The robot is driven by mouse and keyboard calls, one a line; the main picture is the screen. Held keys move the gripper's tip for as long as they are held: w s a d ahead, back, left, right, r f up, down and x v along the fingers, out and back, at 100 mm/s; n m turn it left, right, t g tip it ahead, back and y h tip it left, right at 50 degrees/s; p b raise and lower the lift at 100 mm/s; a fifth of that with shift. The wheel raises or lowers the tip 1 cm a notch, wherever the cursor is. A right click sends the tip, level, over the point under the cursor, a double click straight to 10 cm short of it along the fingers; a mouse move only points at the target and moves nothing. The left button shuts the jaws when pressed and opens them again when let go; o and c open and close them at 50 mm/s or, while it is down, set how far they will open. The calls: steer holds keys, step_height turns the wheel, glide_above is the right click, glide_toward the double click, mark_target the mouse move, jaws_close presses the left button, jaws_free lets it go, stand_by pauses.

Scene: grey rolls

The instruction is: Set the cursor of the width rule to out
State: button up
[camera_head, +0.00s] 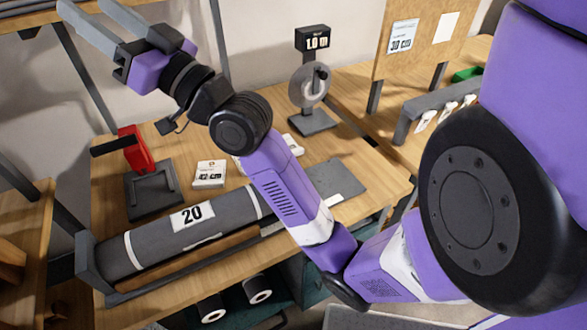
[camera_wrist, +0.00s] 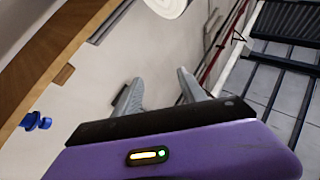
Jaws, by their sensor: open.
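My gripper (camera_head: 84,5) is raised at the upper left of the head view, above the workbench and apart from everything on it. Its two grey fingers are spread with nothing between them; they also show in the wrist view (camera_wrist: 158,78). I cannot pick out the width rule or its cursor with certainty; my arm covers part of the bench. A grey roll (camera_head: 150,245) with a "20" label lies in a cradle at the bench front.
A dial stand (camera_head: 311,90) under a "1.0 m" display (camera_head: 316,42) is at the back. A board (camera_head: 425,40) with a "30 cm" sheet and a rail with white tags (camera_head: 447,113) are at the right.

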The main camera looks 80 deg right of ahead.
steer(key=s+d+f+n+g+y+b, duration=0.1)
steer(key=d+f+n+g+y, duration=0.2)
steer(key=f+g, duration=0.45)
steer(key=s+d+f+n+g+y+b, duration=0.1)
steer(key=d+f+n+g, duration=0.35)
steer(key=f, duration=0.55)
steer(key=s+d+f+g, duration=0.1)
steer(key=s+f+g, duration=0.3)
steer(key=s, duration=0.3)
steer(key=s+d+f+g, duration=0.2)
steer(key=s+f+g, duration=0.2)
steer(key=s, duration=0.3)
steer(key=s+d+f+g+b, duration=0.1)
steer(key=s+f+g, duration=0.3)
steer(key=s, duration=0.4)
steer(key=shift+d+f+h, duration=0.3)
steer(key=shift+d+f, duration=0.05)
steer(key=shift+d, duration=0.15)
steer(key=shift+s+f, duration=0.15)
steer(key=shift+f, duration=0.05)
step_height(320, 180, down, 7)
steer(key=shift+f, duration=0.2)
